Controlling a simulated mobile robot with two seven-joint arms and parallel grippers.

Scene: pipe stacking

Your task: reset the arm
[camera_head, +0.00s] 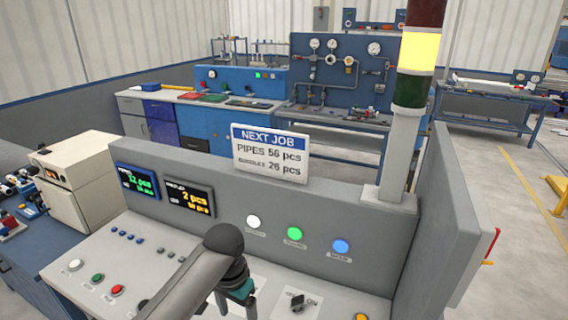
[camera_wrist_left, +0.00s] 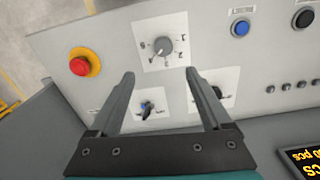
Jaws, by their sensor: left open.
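My left arm reaches in from the bottom of the head view over the sloped control panel, with its dark rounded wrist uppermost. My left gripper (camera_head: 236,292) points down toward the panel there, and its fingertips are hard to make out. In the left wrist view my left gripper (camera_wrist_left: 159,73) is open, its two grey fingers apart with nothing between them but the panel behind. A grey rotary knob (camera_wrist_left: 162,46) on a white plate shows just beyond the fingertips. Two smaller switches are partly hidden by the fingers. My right gripper is in neither view.
The grey console (camera_head: 352,215) has a tall back wall with two displays, white, green and blue buttons, and a "NEXT JOB" sign (camera_head: 270,152). A stack light (camera_head: 415,60) glows yellow. A red emergency button (camera_wrist_left: 80,66) shows in the wrist view. Workbenches stand behind.

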